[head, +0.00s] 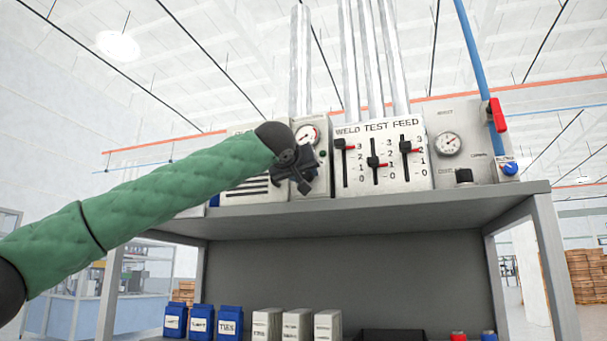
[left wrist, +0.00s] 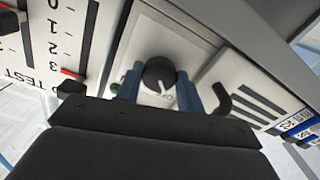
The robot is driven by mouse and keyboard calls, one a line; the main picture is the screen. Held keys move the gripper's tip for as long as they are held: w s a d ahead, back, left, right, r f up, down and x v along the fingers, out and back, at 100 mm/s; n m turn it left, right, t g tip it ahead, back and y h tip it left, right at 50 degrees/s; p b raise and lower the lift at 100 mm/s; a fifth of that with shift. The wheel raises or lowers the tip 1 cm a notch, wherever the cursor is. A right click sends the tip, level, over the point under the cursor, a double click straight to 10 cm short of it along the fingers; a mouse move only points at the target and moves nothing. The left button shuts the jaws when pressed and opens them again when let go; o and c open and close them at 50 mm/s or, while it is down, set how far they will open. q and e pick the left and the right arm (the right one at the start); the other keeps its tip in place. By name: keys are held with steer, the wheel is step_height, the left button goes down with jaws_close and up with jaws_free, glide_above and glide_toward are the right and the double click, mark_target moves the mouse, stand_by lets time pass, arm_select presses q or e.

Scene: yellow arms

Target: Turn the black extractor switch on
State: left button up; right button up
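A round black knob (left wrist: 159,74) sits on a light plate in the left wrist view; I take it to be the extractor switch, though no label on it can be read. My left gripper (left wrist: 158,92) has its two blue-grey fingers apart, one on each side of the knob. Whether they touch it cannot be told. My right gripper is not in view.
The weld test feed panel (head: 383,178) with red-marked sliders stands right of the gripper. A slotted panel (head: 240,197) is on the left. Further right are another black knob (head: 464,176), a blue knob (head: 509,168) and a red lever (head: 498,115). All stand on a grey shelf (head: 400,208).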

arm_select(q)
steer(key=c, duration=0.4)
